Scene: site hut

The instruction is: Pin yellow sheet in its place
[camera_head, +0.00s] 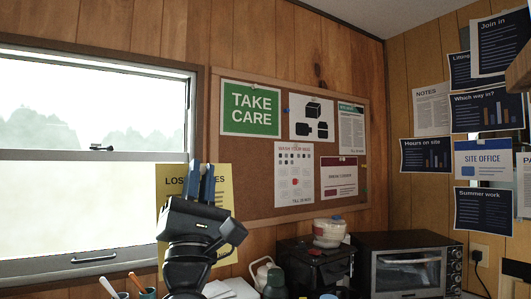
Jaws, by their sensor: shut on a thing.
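The yellow sheet (224,186), headed with dark "LOS..." lettering, is upright at the left of the cork board, in front of the window edge and wood wall. My gripper (203,168) is shut on it, and its blue fingers and black body cover the sheet's middle. The cork board (255,182) hangs on the back wall and carries a green "TAKE CARE" sheet (251,109) and several other pinned sheets. Bare cork shows below the green sheet, right of the yellow sheet. I cannot tell how far the sheet is from the board.
A black box-shaped machine (313,262) with a white-and-blue tub (329,232) on it and a toaster oven (405,268) stand below the board. Posters cover the right wall.

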